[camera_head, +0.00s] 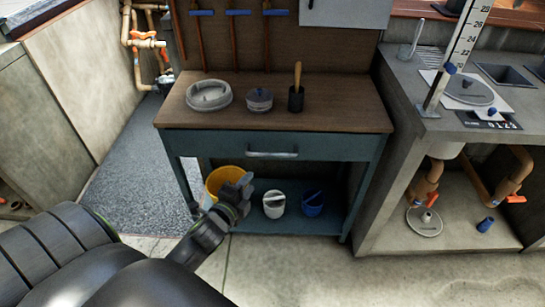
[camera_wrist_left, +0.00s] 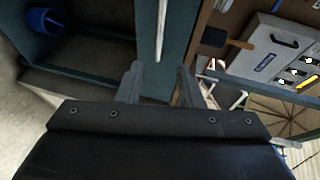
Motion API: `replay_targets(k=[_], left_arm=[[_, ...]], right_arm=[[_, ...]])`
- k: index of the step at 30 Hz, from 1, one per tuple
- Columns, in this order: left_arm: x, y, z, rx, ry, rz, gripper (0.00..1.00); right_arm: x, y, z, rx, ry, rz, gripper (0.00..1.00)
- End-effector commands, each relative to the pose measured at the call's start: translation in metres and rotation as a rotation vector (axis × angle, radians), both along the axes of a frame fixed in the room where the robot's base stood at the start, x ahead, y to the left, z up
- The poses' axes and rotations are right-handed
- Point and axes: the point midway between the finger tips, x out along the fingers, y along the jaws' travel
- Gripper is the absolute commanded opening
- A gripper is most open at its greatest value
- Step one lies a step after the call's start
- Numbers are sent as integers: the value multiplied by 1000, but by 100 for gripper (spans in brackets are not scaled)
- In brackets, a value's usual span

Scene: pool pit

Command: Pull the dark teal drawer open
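The dark teal drawer (camera_head: 215,147) sits under the wooden top of a workbench and its front looks flush with the frame. Its silver bar handle (camera_head: 272,154) runs across the middle of the front. In the left wrist view the drawer front (camera_wrist_left: 180,30) is turned on its side, with the pale handle (camera_wrist_left: 161,28) ahead of the fingers. My left gripper (camera_head: 241,187) is below and left of the handle, in front of the lower shelf. In the left wrist view its two fingers (camera_wrist_left: 158,84) are apart with nothing between them. My right gripper is not in view.
Yellow (camera_head: 222,178), white (camera_head: 274,204) and blue (camera_head: 312,204) buckets stand on the lower shelf. A concrete counter (camera_head: 390,170) stands right. Floor in front is clear.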

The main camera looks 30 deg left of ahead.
Motion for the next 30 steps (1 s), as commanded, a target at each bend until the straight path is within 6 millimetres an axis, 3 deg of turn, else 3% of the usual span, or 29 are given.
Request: replay_targets(k=[5, 21, 30], left_arm=[[23, 3, -2, 1, -4, -1, 34], [126, 19, -24, -1, -2, 0, 34], [161, 24, -31, -2, 0, 0, 34]], right_arm=[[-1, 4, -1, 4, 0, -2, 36], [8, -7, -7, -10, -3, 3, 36], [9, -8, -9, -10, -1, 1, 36]])
